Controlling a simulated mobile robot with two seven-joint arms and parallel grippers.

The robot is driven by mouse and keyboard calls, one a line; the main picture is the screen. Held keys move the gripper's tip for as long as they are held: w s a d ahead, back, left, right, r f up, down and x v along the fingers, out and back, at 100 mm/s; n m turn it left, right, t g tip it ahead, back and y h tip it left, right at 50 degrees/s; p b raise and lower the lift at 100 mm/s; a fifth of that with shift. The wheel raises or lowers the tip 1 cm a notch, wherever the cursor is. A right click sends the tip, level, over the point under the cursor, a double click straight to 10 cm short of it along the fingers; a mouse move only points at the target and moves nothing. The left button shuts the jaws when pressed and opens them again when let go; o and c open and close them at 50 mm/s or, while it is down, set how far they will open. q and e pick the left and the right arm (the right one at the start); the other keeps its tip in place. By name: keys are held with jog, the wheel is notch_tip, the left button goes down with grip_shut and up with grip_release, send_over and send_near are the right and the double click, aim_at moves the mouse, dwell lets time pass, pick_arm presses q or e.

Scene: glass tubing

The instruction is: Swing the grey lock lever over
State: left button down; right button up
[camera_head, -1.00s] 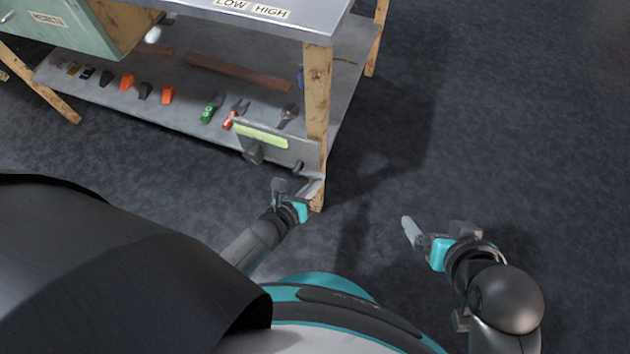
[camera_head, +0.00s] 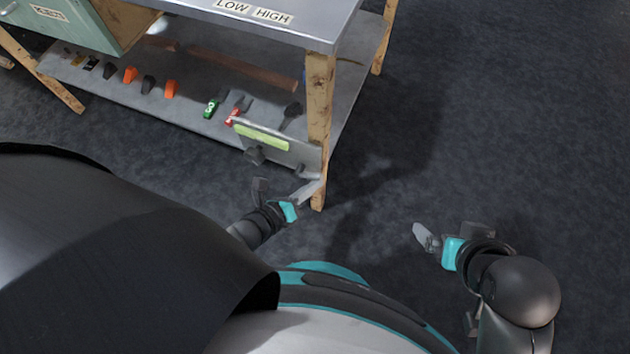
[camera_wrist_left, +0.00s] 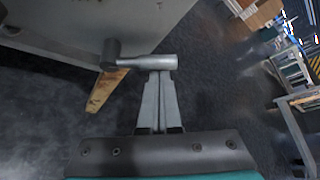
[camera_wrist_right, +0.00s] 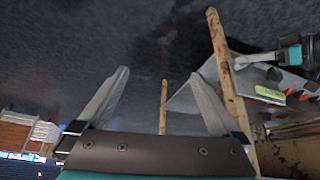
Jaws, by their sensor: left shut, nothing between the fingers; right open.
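The grey lock lever (camera_wrist_left: 148,63) shows in the left wrist view as a short rounded bar. It runs sideways from a round pivot (camera_wrist_left: 111,53) on the grey panel's edge. My left gripper (camera_wrist_left: 161,76) is shut and empty, with its fingertips right at the lever's free end. I cannot tell whether they touch it. In the head view my left gripper (camera_head: 312,186) is beside the lower right of the panel (camera_head: 290,150), which bears a yellow-green strip; the lever is hard to make out there. My right gripper (camera_head: 425,237) is open and empty, away from the bench.
The workbench (camera_head: 330,38) has a wooden leg (camera_head: 318,120) close to the panel and my left gripper. Its lower shelf (camera_head: 185,115) holds orange and dark blocks, a green tool (camera_head: 213,105) and a red tool (camera_head: 236,112). Open dark floor lies to the right.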

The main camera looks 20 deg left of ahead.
aim_at(294, 175)
pick_arm(q)
jog(key=shift+w+a+r+n+t+h+b, duration=0.15)
jog(key=shift+a+r+n+h, duration=0.15)
jog(key=shift+r+n+h, duration=0.2)
jog(key=shift+s+a+r+n+t+h+b, duration=0.15)
jog(key=shift+a+r+n+h, duration=0.2)
jog(key=shift+n, duration=0.25)
jog(key=shift+w+a+r, duration=0.1)
jog(key=shift+a+r, duration=0.2)
jog(key=shift+a, duration=0.2)
jog(key=shift+w+a+r, duration=0.1)
jog(key=shift+a+r, duration=0.2)
jog(key=shift+a, duration=0.2)
jog(key=shift+s+a, duration=0.1)
jog(key=shift+a, duration=0.25)
pick_arm(e)
jog(key=shift+w+a+f+t, duration=0.1)
jog(key=shift+w+a+t, duration=0.25)
jog(key=shift+w, duration=0.2)
pick_arm(q)
jog(key=shift+a+r, duration=0.1)
jog(key=shift+a, duration=0.15)
